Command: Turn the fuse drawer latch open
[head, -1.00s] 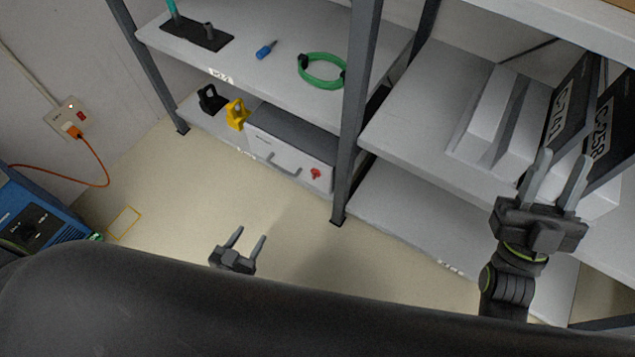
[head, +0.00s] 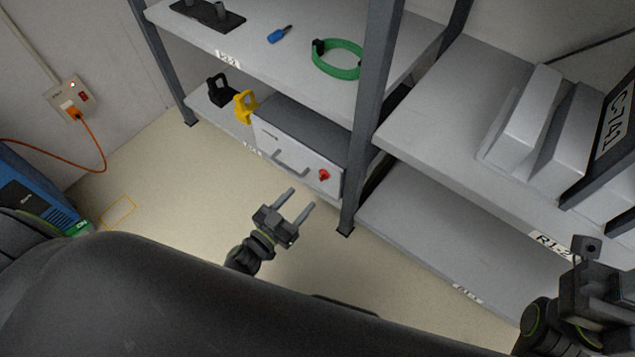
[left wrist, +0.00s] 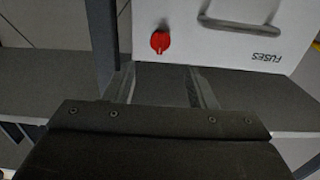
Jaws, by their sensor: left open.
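The fuse drawer (head: 300,152) is a white-fronted grey box on the lower shelf, with a bar handle (head: 290,163) and a red latch knob (head: 324,175) at the right of its front. In the left wrist view the drawer front appears upside down, with the label FUSES and the red latch (left wrist: 160,41). My left gripper (head: 302,201) is open and empty, in front of and below the latch, apart from it. Its fingers (left wrist: 160,85) also show in the left wrist view, pointing toward the drawer. My right gripper (head: 590,262) is at the lower right, partly cut off; its jaw state is unclear.
A yellow padlock-like part (head: 245,105) and a black one (head: 220,91) stand left of the drawer. A dark shelf post (head: 366,130) rises just right of it. A green ring (head: 338,60) and blue screwdriver (head: 279,35) lie on the shelf above. Floor in front is clear.

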